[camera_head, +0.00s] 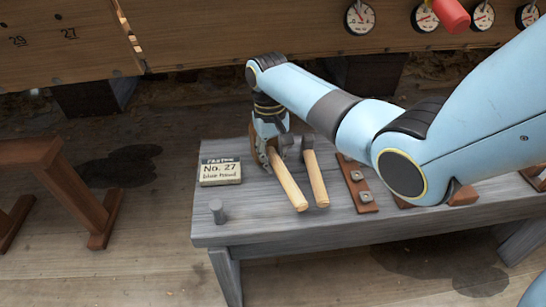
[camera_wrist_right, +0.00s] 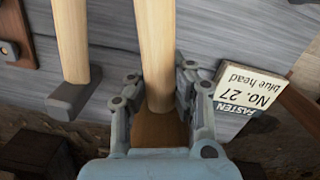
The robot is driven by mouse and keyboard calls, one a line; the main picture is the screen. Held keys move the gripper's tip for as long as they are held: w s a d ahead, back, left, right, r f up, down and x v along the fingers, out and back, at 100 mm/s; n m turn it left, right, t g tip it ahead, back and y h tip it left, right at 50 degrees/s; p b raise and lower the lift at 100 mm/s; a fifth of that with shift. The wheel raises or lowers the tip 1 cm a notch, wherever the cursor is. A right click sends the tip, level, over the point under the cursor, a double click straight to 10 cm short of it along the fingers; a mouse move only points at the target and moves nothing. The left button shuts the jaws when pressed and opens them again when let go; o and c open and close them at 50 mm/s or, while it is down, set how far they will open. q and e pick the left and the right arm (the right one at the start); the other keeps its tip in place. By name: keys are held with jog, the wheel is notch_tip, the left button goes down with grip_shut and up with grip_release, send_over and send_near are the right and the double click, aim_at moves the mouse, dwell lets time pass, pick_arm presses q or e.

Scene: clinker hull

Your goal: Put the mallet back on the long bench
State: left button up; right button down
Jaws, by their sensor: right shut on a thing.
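The mallet (camera_head: 289,185), with a pale handle and a brown wooden head, is at the left part of the long grey bench (camera_head: 245,228). My right gripper (camera_head: 268,158) is shut on its handle close to the head. In the right wrist view, the fingers (camera_wrist_right: 158,88) stand on both sides of the mallet handle (camera_wrist_right: 157,45). The head is partly hidden behind the gripper. I cannot tell whether the mallet touches the bench top or is slightly above it. My left gripper is not in view.
A hammer with a dark head (camera_head: 316,178) lies close to the right of the mallet. A No. 27 box (camera_head: 220,172) is on the left, and a grey peg (camera_head: 217,211) stands in front of it. A brown strip with metal pieces (camera_head: 358,187) lies further right.

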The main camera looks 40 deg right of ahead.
jog(key=shift+w+f, duration=0.1)
jog(key=shift+f, duration=0.05)
jog(key=shift+f, duration=0.5)
dwell(0.3)
jog(key=c, duration=1.2)
grip_release()
jog(key=shift+o, duration=0.2)
jog(key=shift+r, duration=0.1)
notch_tip(320, 180, up, 7)
jog(key=p, duration=0.7)
jog(key=shift+r+p, duration=0.45)
jog(key=shift+p, duration=0.05)
jog(key=shift+f, duration=0.1)
